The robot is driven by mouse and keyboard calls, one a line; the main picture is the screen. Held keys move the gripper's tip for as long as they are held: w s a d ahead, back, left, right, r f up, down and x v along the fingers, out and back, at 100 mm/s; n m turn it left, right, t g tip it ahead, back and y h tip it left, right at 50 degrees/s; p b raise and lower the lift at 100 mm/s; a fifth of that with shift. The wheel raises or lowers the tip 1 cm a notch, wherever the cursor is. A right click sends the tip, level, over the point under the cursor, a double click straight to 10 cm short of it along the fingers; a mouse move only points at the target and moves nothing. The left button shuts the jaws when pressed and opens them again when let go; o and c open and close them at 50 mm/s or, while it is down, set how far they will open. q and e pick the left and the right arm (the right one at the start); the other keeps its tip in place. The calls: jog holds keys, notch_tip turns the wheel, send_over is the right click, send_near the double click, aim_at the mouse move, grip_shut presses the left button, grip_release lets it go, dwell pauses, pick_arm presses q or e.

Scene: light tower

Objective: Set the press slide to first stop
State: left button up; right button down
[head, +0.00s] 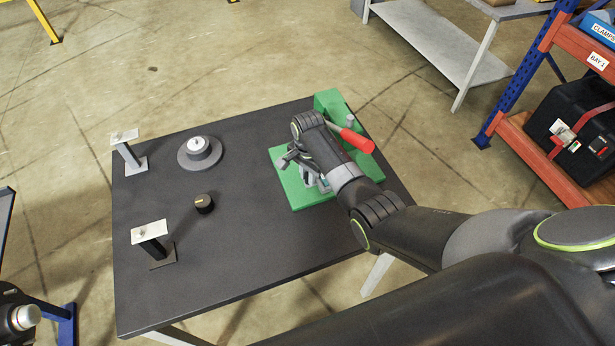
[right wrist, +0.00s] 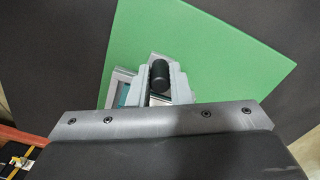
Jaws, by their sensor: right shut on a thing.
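The press has a green base plate (head: 290,188), a green upright (head: 328,100) and a red-handled lever (head: 357,140) at the table's far right. My right gripper (head: 292,158) is low over the plate, with my arm covering part of the press. In the right wrist view the gripper (right wrist: 160,80) is shut on a short black knob (right wrist: 160,73). A silver metal part with a teal face (right wrist: 121,96) shows beside the fingers, partly hidden. I cannot tell where the slide stands against its stops.
The dark table (head: 240,235) also carries a round grey dial (head: 199,150), a small black knob (head: 204,203) and two posts with pale top plates (head: 124,137) (head: 149,232) on the left. The table's front middle is clear. A shelf rack (head: 528,85) stands at the right.

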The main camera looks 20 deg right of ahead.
jog(key=c, duration=1.6)
grip_release()
pick_arm(q)
jog(key=shift+w+r, duration=0.1)
jog(key=shift+w, duration=0.5)
pick_arm(e)
jog(key=shift+d, duration=0.1)
pick_arm(q)
jog(key=shift+s, duration=0.1)
pick_arm(e)
jog(key=shift+r, duration=0.35)
notch_tip(320, 180, up, 10)
jog(key=shift+w+f+b, duration=0.1)
jog(key=shift+f+b, duration=0.15)
jog(key=shift+b, duration=0.45)
pick_arm(q)
jog(key=shift+s+r+p, duration=0.2)
jog(key=shift+r+p, duration=0.4)
jog(key=shift+p, duration=0.4)
jog(key=shift+s+r+p, duration=0.2)
jog(key=shift+r+p, duration=0.4)
jog(key=shift+p, duration=0.4)
pick_arm(e)
notch_tip(320, 180, up, 7)
